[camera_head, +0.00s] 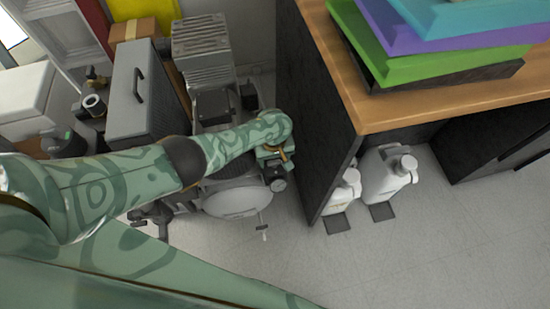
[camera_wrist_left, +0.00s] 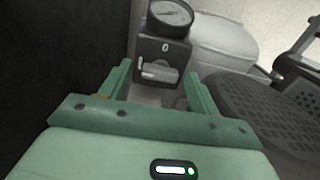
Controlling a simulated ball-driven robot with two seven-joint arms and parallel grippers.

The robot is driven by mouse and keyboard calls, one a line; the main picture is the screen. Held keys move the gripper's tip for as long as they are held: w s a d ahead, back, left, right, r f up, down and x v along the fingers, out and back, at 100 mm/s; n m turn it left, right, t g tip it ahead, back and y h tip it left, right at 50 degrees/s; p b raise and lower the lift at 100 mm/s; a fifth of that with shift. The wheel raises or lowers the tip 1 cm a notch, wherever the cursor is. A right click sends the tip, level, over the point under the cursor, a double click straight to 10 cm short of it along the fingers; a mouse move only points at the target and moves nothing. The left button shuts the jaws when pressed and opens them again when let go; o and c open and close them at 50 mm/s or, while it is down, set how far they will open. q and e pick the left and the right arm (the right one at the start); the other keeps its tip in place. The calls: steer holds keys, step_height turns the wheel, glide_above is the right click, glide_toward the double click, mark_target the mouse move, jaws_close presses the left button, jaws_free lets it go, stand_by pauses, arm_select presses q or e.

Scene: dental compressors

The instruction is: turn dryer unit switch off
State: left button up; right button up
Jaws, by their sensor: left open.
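The dryer unit's dark switch box (camera_wrist_left: 178,52) shows in the left wrist view, with a white "0" on its face, a light mark lower left and a grey switch handle (camera_wrist_left: 158,74) that looks roughly horizontal. A round pressure gauge (camera_wrist_left: 170,14) sits just above it. My left gripper (camera_wrist_left: 161,88) is open, its two green fingers on either side of the lower front of the switch box; I cannot tell if they touch it. In the head view, my left gripper (camera_head: 275,158) reaches down over the front of the compressor, whose grey tank (camera_head: 238,202) shows below my arm.
A wooden-topped desk with a dark side panel (camera_head: 325,120) stands close to the right of my gripper. White bottles (camera_head: 386,176) stand beneath it. A grey handled cabinet (camera_head: 133,100) stands left of the compressor. The floor at lower right is clear.

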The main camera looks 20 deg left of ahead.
arm_select(q)
steer(key=c, duration=1)
